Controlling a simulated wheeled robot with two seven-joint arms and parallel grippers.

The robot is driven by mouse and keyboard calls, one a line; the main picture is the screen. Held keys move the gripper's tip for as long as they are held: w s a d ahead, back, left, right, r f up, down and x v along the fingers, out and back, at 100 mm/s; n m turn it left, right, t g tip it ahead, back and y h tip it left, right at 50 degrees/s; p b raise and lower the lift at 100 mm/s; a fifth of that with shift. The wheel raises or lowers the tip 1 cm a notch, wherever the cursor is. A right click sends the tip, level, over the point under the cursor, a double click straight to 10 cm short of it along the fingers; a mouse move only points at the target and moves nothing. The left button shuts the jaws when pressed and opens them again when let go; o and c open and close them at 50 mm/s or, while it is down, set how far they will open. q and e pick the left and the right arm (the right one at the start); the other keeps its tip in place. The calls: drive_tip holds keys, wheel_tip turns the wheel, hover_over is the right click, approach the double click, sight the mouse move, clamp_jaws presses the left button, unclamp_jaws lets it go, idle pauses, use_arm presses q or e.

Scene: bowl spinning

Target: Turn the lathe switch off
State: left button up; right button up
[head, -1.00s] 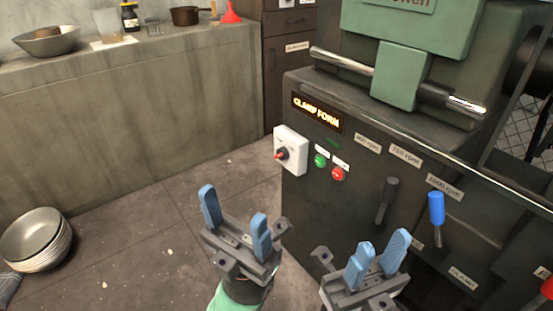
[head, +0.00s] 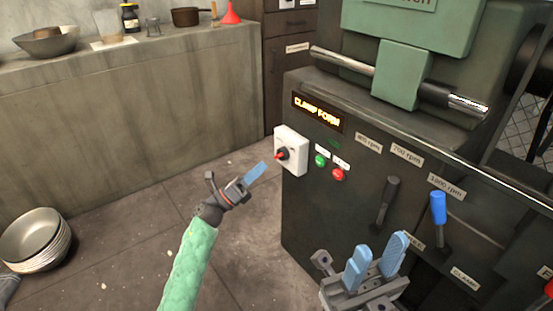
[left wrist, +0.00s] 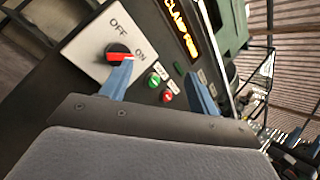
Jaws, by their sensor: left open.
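The lathe switch is a red and black rotary knob (head: 281,154) on a white box (head: 293,148) on the lathe's front panel. In the left wrist view the knob (left wrist: 120,55) sits between OFF and ON labels, its red bar pointing toward ON. My left gripper (head: 258,172) is just left of and below the switch in the head view, pointing at it. In the left wrist view its blue fingers (left wrist: 160,88) are apart and empty, one fingertip overlapping the knob's lower edge; contact cannot be told. My right gripper (head: 376,258) is open and empty before the panel's lower part.
Right of the switch are a green button (head: 320,160) and a red button (head: 338,174). A black lever (head: 388,197) and a blue-handled lever (head: 438,208) stick out farther right. A lit sign reads CLAMP FORN (head: 317,111). Stacked bowls (head: 36,238) stand on the floor at left.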

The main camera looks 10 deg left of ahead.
sight(281, 155)
use_arm(q)
wheel_tip(281, 155, down, 4)
drive_tip(key=w+m+t+y, duration=0.1)
drive_tip(key=w+m+y, duration=0.2)
drive_tip(key=m, duration=0.4)
drive_tip(key=x, duration=0.7)
drive_tip(key=shift+w+b, duration=0.2)
drive_tip(key=shift+b, duration=0.2)
drive_tip(key=shift+a+r, duration=0.1)
drive_tip(key=c, duration=1)
